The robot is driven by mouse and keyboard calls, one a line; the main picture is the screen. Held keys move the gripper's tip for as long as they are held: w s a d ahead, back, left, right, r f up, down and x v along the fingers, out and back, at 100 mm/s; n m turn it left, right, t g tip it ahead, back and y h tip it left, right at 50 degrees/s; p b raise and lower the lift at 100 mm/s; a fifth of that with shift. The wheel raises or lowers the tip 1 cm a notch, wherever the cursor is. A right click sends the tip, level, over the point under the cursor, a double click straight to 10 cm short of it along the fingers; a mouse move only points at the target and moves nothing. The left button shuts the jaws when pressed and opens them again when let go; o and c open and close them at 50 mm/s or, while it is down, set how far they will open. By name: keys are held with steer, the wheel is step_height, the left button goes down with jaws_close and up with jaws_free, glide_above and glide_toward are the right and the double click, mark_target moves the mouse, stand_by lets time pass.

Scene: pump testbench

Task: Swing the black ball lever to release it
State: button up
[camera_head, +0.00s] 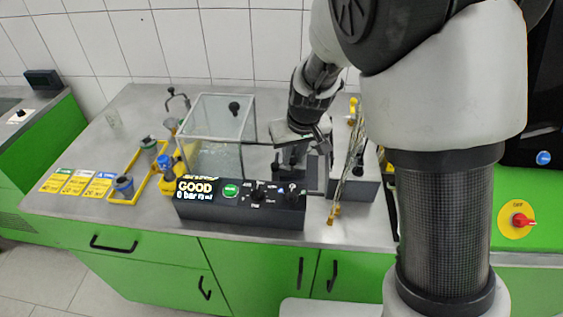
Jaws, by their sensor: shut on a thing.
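My gripper (290,158) points down behind the right part of the dark control box (240,215), just right of the clear-walled chamber (212,125). It is shut on the black ball lever, which is small and mostly hidden by the fingers and the box, so its exact angle cannot be told. A separate black ball knob (234,107) shows on the chamber, apart from my gripper. The control box display (195,190) reads "GOOD" and 0 bar, with a lit green button (230,190) beside it.
A yellow-framed rack (138,170) with grey and blue parts stands left of the chamber. A grey box (350,182) with upright thin rods (350,160) stands close on the right of my gripper. The left back of the bench is mostly free.

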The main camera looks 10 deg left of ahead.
steer(key=shift+s+a, duration=0.1)
steer(key=shift+a, duration=0.05)
steer(key=shift+s+a, duration=0.35)
steer(key=shift+s, duration=0.15)
